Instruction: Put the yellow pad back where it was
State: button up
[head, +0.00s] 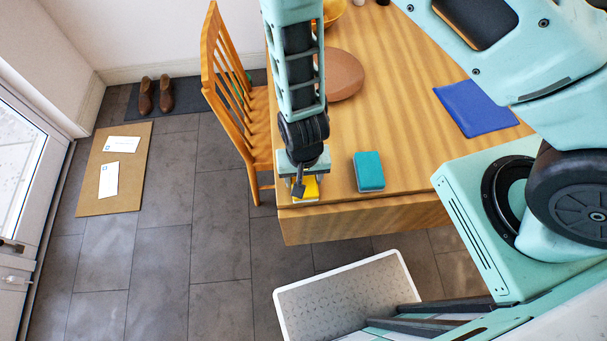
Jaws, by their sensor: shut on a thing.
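The yellow pad (311,189) shows as a small yellow patch at the near left corner of the wooden table (400,211). My gripper (302,184) points down over that corner and is shut on the pad. The gripper hides most of the pad, and I cannot tell whether the pad touches the tabletop.
A teal pad (369,170) lies just right of my gripper. A brown round board (342,75) and a blue cloth (475,107) lie farther back on the table. A wooden chair (232,85) stands at the left. A white-rimmed grey tray (345,298) is below the front edge.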

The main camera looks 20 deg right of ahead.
jog(key=o, duration=0.9)
jog(key=s+a+r+n+g+y, duration=0.1)
jog(key=s+r+n, duration=0.1)
jog(key=r, duration=0.9)
jog(key=s+a+r+n+y, duration=0.1)
jog(key=r+n, duration=0.1)
jog(key=r, duration=1)
jog(key=s+d+r+n, duration=0.1)
jog(key=s+r+n, duration=0.1)
jog(key=r, duration=0.1)
jog(key=s+d+r+n+h, duration=0.1)
jog(key=s+d+r+n, duration=0.1)
jog(key=r, duration=0.1)
jog(key=s+d+r+n+t, duration=0.1)
jog(key=s+d+r+n, duration=0.1)
jog(key=r, duration=0.2)
jog(key=shift+d, duration=0.25)
